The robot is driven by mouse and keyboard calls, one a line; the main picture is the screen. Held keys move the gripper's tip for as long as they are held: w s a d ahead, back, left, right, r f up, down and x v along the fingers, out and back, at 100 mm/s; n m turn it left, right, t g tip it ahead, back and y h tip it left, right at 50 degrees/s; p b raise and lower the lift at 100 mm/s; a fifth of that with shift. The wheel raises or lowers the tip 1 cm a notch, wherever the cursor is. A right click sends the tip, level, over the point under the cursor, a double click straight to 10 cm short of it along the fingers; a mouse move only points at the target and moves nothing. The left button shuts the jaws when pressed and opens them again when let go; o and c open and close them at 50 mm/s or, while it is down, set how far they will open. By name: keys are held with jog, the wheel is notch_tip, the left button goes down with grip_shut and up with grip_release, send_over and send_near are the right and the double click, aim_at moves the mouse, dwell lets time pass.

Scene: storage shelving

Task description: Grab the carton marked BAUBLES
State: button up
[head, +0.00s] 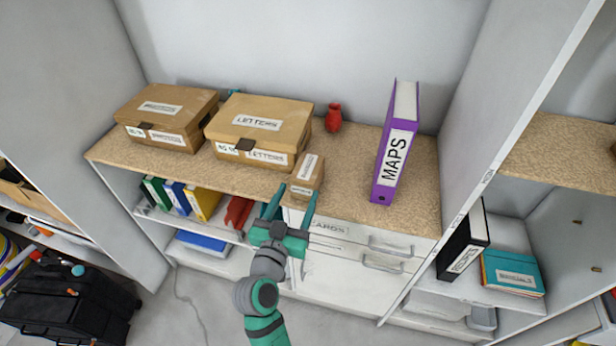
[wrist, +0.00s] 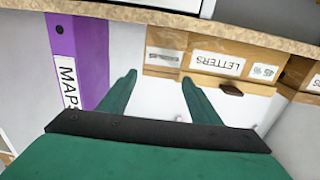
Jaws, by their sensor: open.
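A small brown carton (head: 308,172) stands at the front edge of the shelf top, right of the LETTERS box. Its label is too small to read in the head view. In the wrist view the picture is upside down, and the small carton (wrist: 165,62) has a blurred label whose end looks like that of BAUBLES. My gripper (head: 295,200) is open and empty, in front of the carton, its fingers pointing towards it. In the wrist view my gripper (wrist: 159,84) has its fingertips spread to either side of the carton's line, with no finger seen closed on it.
The LETTERS box (head: 258,126) stands close on the carton's left, with another lidded box (head: 165,112) beyond. A purple MAPS binder (head: 396,150) stands to the right, a red vase (head: 334,118) behind. Drawers (head: 350,245) lie below. Bare shelf top lies between carton and binder.

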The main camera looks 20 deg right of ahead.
aim_at(302, 183)
jog(key=x, duration=0.4)
jog(key=shift+w+d, duration=0.15)
jog(key=shift+w, duration=0.15)
jog(key=shift+x, duration=3)
jog(key=shift+f, duration=0.15)
jog(key=c, duration=0.9)
jog(key=shift+c, duration=0.2)
